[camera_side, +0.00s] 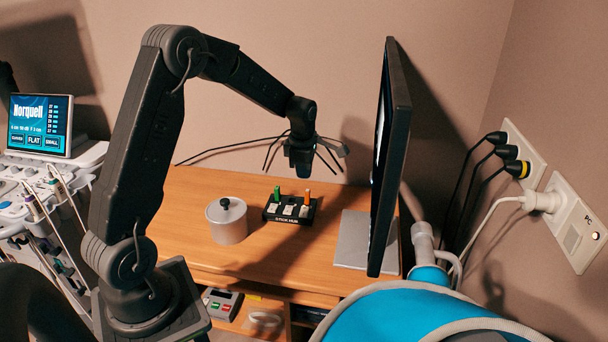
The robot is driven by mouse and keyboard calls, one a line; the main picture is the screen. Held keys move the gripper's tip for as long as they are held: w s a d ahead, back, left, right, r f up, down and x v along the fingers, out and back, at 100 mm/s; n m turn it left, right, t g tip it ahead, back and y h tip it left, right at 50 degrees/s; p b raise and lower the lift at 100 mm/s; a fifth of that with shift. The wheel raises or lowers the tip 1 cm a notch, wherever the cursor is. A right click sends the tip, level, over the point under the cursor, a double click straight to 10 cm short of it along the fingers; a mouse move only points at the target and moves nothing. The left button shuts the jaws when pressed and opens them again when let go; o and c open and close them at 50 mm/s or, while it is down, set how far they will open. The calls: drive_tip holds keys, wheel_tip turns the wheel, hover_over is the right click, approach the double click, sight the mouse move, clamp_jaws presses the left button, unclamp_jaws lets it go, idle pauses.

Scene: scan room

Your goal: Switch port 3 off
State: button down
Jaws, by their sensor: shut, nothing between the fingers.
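A small black hub (290,218) with the label "STICK HUB" sits on the wooden desk. A green stick (277,194) stands upright at its left end and an orange stick (307,197) at its right. White switches or labels (288,210) run along its front row; port numbers and switch positions are too small to read. My gripper (303,174) hangs above the hub, pointing down over its right half, apart from it. It is shut and empty.
A grey lidded canister (227,222) stands left of the hub. A monitor (393,150) on a grey base (352,240) stands to the right. Cables (215,152) run along the wall behind. The wooden desk (190,205) is clear at the left and in front of the hub.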

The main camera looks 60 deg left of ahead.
sight(305, 209)
drive_tip(key=shift+w+a+r, duration=0.15)
drive_tip(key=shift+w+a, duration=0.25)
drive_tip(key=shift+a, duration=0.3)
drive_tip(key=f, duration=0.4)
drive_tip(key=a+f, duration=0.1)
drive_tip(key=f, duration=0.4)
drive_tip(key=w+f, duration=0.1)
drive_tip(key=f, duration=0.4)
drive_tip(key=shift+w+a, duration=0.1)
drive_tip(key=shift+a, duration=0.05)
drive_tip(key=shift+f, duration=0.25)
